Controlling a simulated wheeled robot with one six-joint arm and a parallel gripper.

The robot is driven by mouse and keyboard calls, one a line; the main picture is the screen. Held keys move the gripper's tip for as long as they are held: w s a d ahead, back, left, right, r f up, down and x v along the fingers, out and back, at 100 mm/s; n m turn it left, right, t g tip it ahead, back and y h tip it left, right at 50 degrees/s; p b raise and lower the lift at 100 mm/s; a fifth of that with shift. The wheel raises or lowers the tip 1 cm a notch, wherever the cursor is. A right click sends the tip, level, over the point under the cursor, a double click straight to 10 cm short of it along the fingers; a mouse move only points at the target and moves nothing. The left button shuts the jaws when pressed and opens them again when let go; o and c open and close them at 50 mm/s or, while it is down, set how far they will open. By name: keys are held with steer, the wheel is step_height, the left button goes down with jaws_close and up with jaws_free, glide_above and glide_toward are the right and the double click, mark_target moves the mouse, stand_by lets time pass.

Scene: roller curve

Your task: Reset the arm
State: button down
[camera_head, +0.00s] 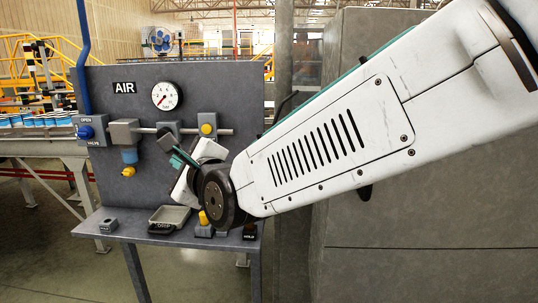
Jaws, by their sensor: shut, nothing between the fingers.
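My arm reaches in from the upper right across the picture to the grey air station. Its wrist bends back toward the panel, and my gripper (168,142) is shut and empty. Its dark fingers point up and left, in front of the pipe fittings in this view. I cannot tell whether they touch anything. The panel (232,88) carries an AIR label, a round white gauge (167,96) and a blue valve knob (86,132). My wrist hides part of the lower right panel.
A shelf below the panel holds a small grey block (108,226), a drip tray (170,216) and a yellow-topped part (204,222). A large grey cabinet (420,245) stands at right behind my arm. A conveyor (38,146) with blue-and-white items is at left.

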steer(key=s+d+f+n+g+h, duration=0.2)
steer(key=s+f+n+g, duration=0.15)
steer(key=f+n, duration=0.5)
steer(key=s+d+f+n+g+h, duration=0.2)
steer(key=d+n, duration=0.1)
steer(key=d, duration=0.2)
steer(key=s+d+f+n+g+h, duration=0.2)
steer(key=d+f+n, duration=0.1)
steer(key=d, duration=0.3)
steer(key=s+d+n+g+h, duration=0.1)
steer(key=s+d, duration=0.4)
steer(key=d, duration=0.5)
steer(key=s+d+r+n+g+h, duration=0.1)
steer(key=s+d+g+h, duration=0.1)
steer(key=s+d, duration=0.4)
steer(key=s+d+r+n+g+h, duration=0.1)
steer(key=s+d, duration=0.4)
steer(key=d, duration=0.9)
steer(key=shift+s+d+h, duration=0.15)
steer(key=shift+d+h, duration=0.25)
steer(key=shift+h, duration=0.2)
